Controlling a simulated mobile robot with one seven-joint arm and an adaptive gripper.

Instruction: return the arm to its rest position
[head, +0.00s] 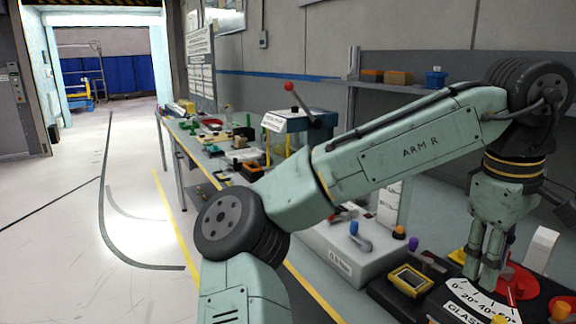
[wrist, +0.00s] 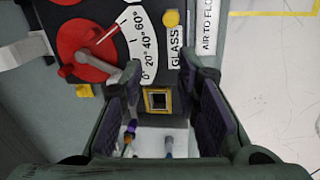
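My arm (head: 410,145), pale green and marked ARM R, reaches across the head view from the lower left, with a bend at the upper right. My gripper (head: 482,272) hangs down from it over the dashboard module. In the wrist view my gripper (wrist: 165,88) has its two dark-padded fingers apart with nothing held between them. The red dial (wrist: 85,42), with a grey lever and a white degree scale (wrist: 140,42), lies beside the fingers at upper left. The dial (head: 522,283) is partly hidden behind the gripper in the head view.
A yellow-framed square part (head: 410,280) sits on the dark panel near the gripper. A grey box with a blue-topped lever (head: 358,238) stands to its left. A red-knobbed lever (head: 290,88) rises behind the arm. A shelf (head: 400,87) holds small bins. The floor at left is clear.

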